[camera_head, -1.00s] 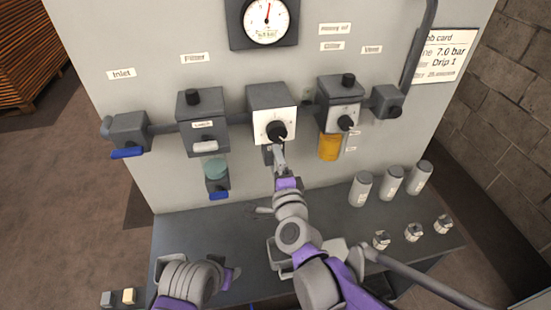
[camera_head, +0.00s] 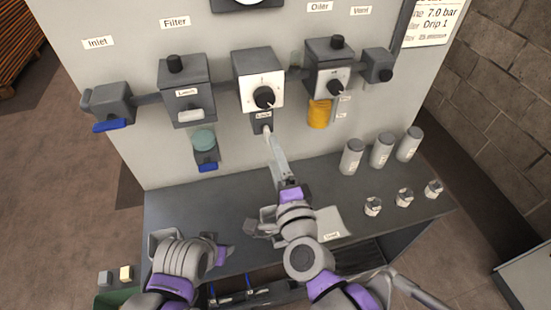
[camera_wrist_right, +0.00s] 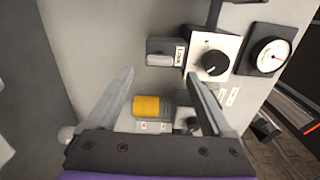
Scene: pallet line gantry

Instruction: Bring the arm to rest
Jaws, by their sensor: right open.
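My right gripper (camera_head: 268,134) reaches up toward the panel in the head view, its fingertips just below the regulator box (camera_head: 258,80) and its black knob (camera_head: 264,97). It holds nothing. In the right wrist view the two fingers of this gripper (camera_wrist_right: 160,73) stand wide apart, with an orange bowl (camera_wrist_right: 147,106) seen beyond them. The regulator knob (camera_wrist_right: 212,63) lies past the right finger there, clear of the grip. My left arm is folded low at the left in the head view; its gripper (camera_head: 222,250) is small and dark, and its jaws cannot be made out.
The panel carries an inlet valve (camera_head: 110,104), a filter (camera_head: 186,88), an oiler (camera_head: 328,68) and a vent (camera_head: 378,65). Grey canisters (camera_head: 381,150) and small fittings (camera_head: 404,197) stand on the right of the bench (camera_head: 172,214). A gauge (camera_wrist_right: 270,50) shows in the wrist view.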

